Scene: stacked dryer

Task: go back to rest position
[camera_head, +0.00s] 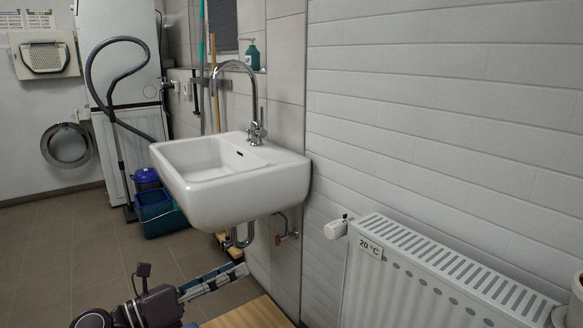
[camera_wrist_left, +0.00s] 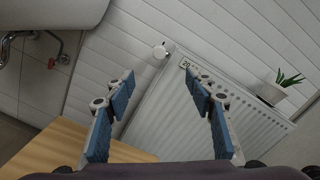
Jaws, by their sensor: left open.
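My left gripper (camera_head: 243,277) is low in the head view, in front of and below the white sink. It reaches in over the floor beside the wooden surface. In the left wrist view its two blue-padded fingers (camera_wrist_left: 160,80) are spread apart with nothing between them. My right gripper is in neither view.
The white sink (camera_head: 235,185) juts from the wall. A radiator (camera_head: 420,275) stands at the right, with a potted plant (camera_wrist_left: 280,85) on it. A wooden surface (camera_head: 255,315) lies below. Buckets (camera_head: 160,212) stand beyond the sink; tiled floor (camera_head: 60,260) at left is clear.

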